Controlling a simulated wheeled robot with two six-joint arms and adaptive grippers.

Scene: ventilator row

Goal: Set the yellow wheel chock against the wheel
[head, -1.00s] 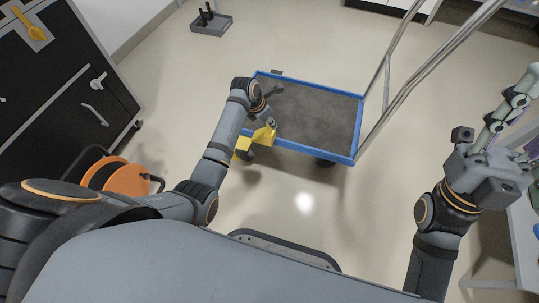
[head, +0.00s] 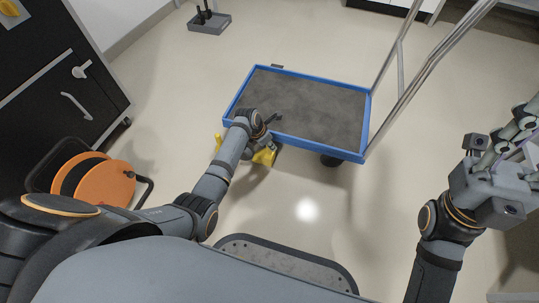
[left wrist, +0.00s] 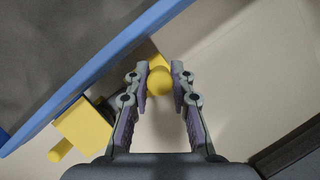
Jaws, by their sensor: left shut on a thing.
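My left gripper (head: 266,143) is low at the near side of the blue-edged cart (head: 300,143). In the left wrist view its fingertips (left wrist: 160,84) are shut on the round knob of the yellow wheel chock (left wrist: 158,80). I cannot tell whether chock and wheel touch. A second yellow piece (left wrist: 84,127) with a peg is at the cart's edge. My right gripper (head: 515,135) is raised at the right, away from the cart.
The cart's grey deck is empty and its metal handle (head: 400,100) rises at the right. Another wheel (head: 330,160) is under the near right corner. An orange cable reel (head: 105,184) and dark cabinet (head: 50,75) stand left. Floor in front of the cart is clear.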

